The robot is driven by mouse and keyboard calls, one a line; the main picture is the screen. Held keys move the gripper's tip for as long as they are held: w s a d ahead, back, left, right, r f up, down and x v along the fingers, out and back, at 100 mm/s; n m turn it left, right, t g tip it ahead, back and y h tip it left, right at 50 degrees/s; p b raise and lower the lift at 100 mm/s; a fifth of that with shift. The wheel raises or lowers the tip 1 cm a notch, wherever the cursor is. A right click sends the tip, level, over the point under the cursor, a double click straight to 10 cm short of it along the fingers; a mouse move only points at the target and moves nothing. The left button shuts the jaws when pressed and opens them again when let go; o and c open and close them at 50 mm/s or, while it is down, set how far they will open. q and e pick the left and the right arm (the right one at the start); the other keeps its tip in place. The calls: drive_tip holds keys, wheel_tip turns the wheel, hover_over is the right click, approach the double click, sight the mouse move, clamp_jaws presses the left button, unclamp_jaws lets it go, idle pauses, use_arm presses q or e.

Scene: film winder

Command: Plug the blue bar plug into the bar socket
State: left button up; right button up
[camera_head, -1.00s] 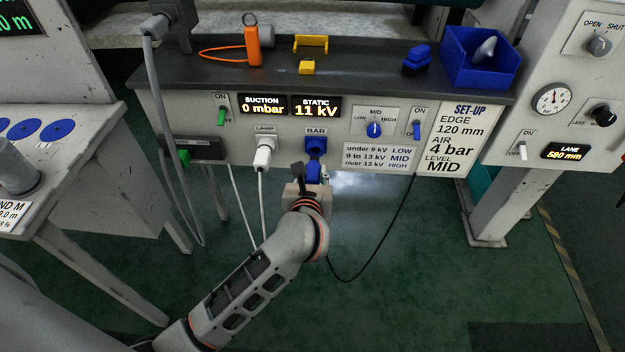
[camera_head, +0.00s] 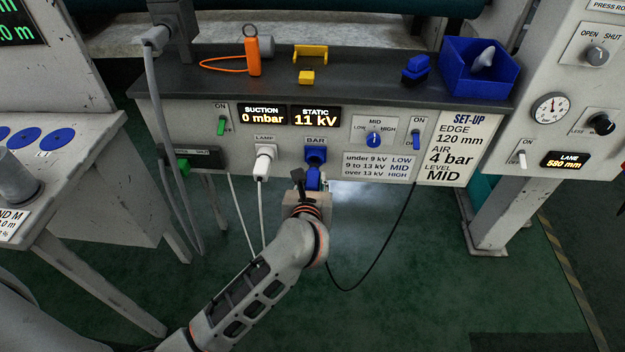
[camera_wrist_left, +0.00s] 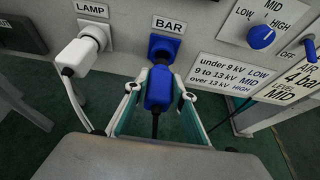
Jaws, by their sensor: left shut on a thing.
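The blue bar plug (camera_wrist_left: 158,90) is held between the two fingers of my left gripper (camera_wrist_left: 160,93), its dark cable trailing back towards the wrist. In the head view the plug (camera_head: 313,179) shows just beyond my left gripper (camera_head: 308,196). The blue bar socket (camera_wrist_left: 164,46), under the BAR label, is directly ahead of the plug, and it also shows in the head view (camera_head: 316,157). The plug's front end is lined up close below the socket face. I cannot tell whether its tip touches or enters the socket. My right gripper is not in view.
A white lamp plug (camera_wrist_left: 76,56) sits in the LAMP socket left of the bar socket. A blue level knob (camera_head: 374,139) and a blue switch (camera_head: 416,140) are to the right. A black cable (camera_head: 388,240) hangs below the panel. The floor below is clear.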

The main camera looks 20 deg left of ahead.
sight(313, 173)
use_arm(q)
drive_tip(key=shift+w, duration=0.15)
drive_tip(key=shift+w+a+b, duration=0.15)
drive_tip(key=shift+w+a, duration=0.05)
drive_tip(key=shift+w, duration=0.45)
drive_tip(key=shift+w+a+b, duration=0.15)
drive_tip(key=shift+w+a, duration=0.05)
drive_tip(key=shift+w, duration=0.45)
drive_tip(key=shift+w+a, duration=0.1)
drive_tip(key=shift+w, duration=0.1)
idle(0.5)
drive_tip(key=o, duration=1.2)
